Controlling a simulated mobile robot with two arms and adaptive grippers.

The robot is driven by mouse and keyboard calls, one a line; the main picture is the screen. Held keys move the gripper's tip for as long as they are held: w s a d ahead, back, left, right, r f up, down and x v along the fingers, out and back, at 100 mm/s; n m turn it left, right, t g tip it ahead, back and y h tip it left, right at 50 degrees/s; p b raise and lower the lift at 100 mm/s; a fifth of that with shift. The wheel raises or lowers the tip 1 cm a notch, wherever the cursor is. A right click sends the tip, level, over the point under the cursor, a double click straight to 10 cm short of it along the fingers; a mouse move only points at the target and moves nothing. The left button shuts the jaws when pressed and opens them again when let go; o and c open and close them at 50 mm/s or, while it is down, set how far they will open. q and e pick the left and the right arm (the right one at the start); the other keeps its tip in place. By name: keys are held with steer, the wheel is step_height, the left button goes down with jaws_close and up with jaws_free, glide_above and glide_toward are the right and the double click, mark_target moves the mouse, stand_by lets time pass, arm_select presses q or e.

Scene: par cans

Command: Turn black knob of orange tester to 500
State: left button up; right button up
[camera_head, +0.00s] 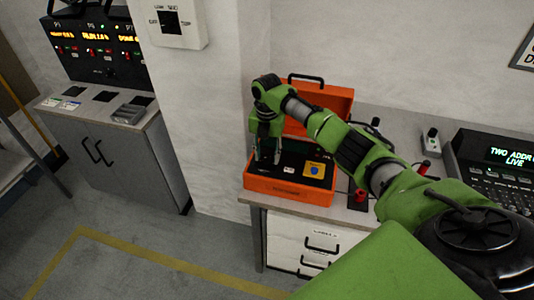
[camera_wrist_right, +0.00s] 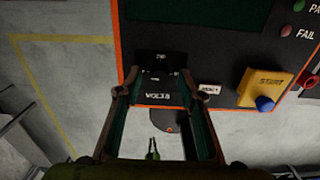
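The orange tester (camera_head: 287,192) is an open orange case with a black panel, on the grey bench top. My right gripper (camera_head: 266,158) points down over the left part of that panel. In the right wrist view its two fingers (camera_wrist_right: 162,92) are spread apart, on either side of a dark area with a "VOLTS" label (camera_wrist_right: 158,97). A black knob cannot be clearly made out against the black panel there. Its setting is too small and dark to read. No contact between fingers and knob can be seen. My left gripper is out of view.
A yellow START block (camera_wrist_right: 267,88) with a blue button sits right of the fingers, beside a small RESET label (camera_wrist_right: 209,89). The raised orange lid (camera_head: 325,98) stands behind my wrist. A black console (camera_head: 490,155) is at the right. A white wall pillar (camera_head: 215,110) is at the left.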

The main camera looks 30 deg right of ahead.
steer(key=shift+f, duration=0.1)
jaws_close()
